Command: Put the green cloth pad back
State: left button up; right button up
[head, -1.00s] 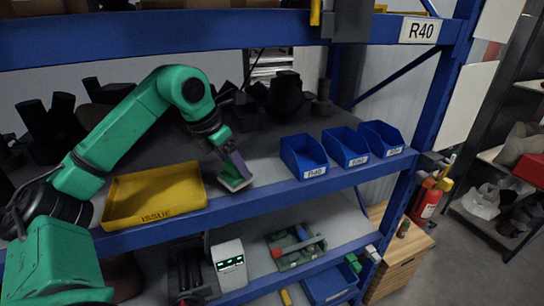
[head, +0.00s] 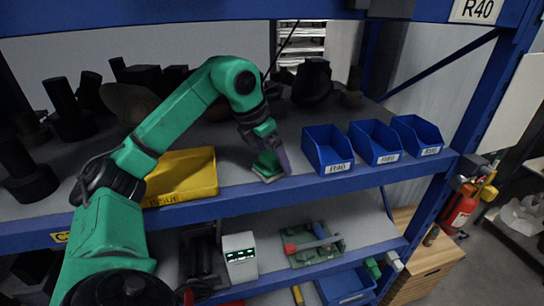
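The green cloth pad (head: 266,171) shows in the head view at the front of the middle shelf, between the yellow tray and the leftmost blue bin. It has a pale lower edge and looks tilted. My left gripper (head: 274,160) points down over the pad and looks shut on it; a purple-grey finger lies along the pad's right side. The arm hides part of the grip. I cannot tell whether the pad's lower edge touches the shelf. My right gripper is out of view.
The yellow tray (head: 190,177) is partly hidden behind my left arm. Three blue bins (head: 328,150) stand to the right. Dark parts (head: 312,82) stand at the back. The lower shelf holds a white box (head: 239,256) and a green tray (head: 313,245). The blue shelf lip (head: 240,200) runs along the front.

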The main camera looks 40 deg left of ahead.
aim_at(269, 155)
pick_arm(q)
jog(key=shift+s+a+r, duration=0.1)
jog(key=shift+s+r, duration=0.15)
jog(key=shift+r, duration=0.25)
jog(key=v, duration=0.4)
jog(key=shift+s+a, duration=0.15)
jog(key=shift+s, duration=0.2)
jog(key=s+b, duration=0.2)
jog(key=s, duration=0.1)
jog(key=s+a+b, duration=0.1)
jog(key=s+b, duration=0.2)
jog(key=s, duration=0.1)
jog(key=s+a+b, duration=0.1)
jog(key=s+b, duration=0.2)
jog(key=shift+s+a+f, duration=0.1)
jog(key=shift+s+f, duration=0.05)
jog(key=shift+f, duration=0.1)
jog(key=shift+s+r+b, duration=0.15)
jog(key=shift+s+b, duration=0.2)
jog(key=shift+b, duration=0.05)
jog(key=shift+s+r, duration=0.15)
jog(key=shift+r, duration=0.05)
